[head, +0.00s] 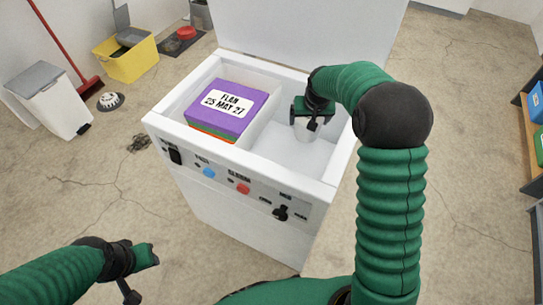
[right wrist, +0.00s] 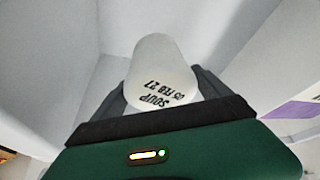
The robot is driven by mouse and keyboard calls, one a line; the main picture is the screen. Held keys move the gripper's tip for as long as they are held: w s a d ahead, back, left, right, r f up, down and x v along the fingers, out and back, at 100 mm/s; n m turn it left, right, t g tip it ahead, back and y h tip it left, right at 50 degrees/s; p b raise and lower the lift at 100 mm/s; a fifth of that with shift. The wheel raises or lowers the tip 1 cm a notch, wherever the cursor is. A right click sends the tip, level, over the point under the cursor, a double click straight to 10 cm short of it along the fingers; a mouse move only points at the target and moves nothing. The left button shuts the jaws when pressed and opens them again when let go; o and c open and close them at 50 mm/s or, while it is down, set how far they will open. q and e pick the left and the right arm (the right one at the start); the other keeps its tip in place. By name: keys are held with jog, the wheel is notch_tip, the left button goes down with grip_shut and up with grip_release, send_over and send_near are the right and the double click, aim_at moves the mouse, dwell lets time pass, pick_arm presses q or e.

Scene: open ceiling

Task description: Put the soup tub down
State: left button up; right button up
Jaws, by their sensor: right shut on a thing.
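The soup tub (right wrist: 160,65) is a white round tub with black lettering reading SOUP and a FEB 27 date, upside down in the right wrist view. My right gripper (head: 309,118) is shut on it, with dark fingers on both sides of the tub. In the head view the tub (head: 306,133) shows as a pale patch below the gripper, inside the right compartment of the open white chest freezer (head: 185,148). I cannot tell whether the tub touches the compartment floor. My left gripper (head: 141,274) is low at the left, away from the freezer, and its opening is unclear.
The left compartment holds stacked boxes, with a purple one (head: 222,108) labelled FLAN on top. A divider separates the compartments. The right compartment's visible floor (head: 285,150) is bare. The raised lid (head: 310,35) stands behind. A white bin (head: 50,100) and yellow bucket (head: 128,60) are at far left.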

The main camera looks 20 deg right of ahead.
notch_tip(320, 180, down, 9)
jog(key=b, duration=0.3)
jog(key=shift+s+f+b, duration=0.1)
jog(key=shift+b, duration=0.25)
jog(key=shift+f, duration=0.1)
jog(key=o, duration=1.8)
jog(key=shift+c, duration=0.2)
jog(key=p+v, duration=0.4)
jog(key=v, duration=0.8)
jog(key=shift+a+r+p, duration=0.1)
jog(key=shift+r+p, duration=0.1)
jog(key=shift+p, duration=0.15)
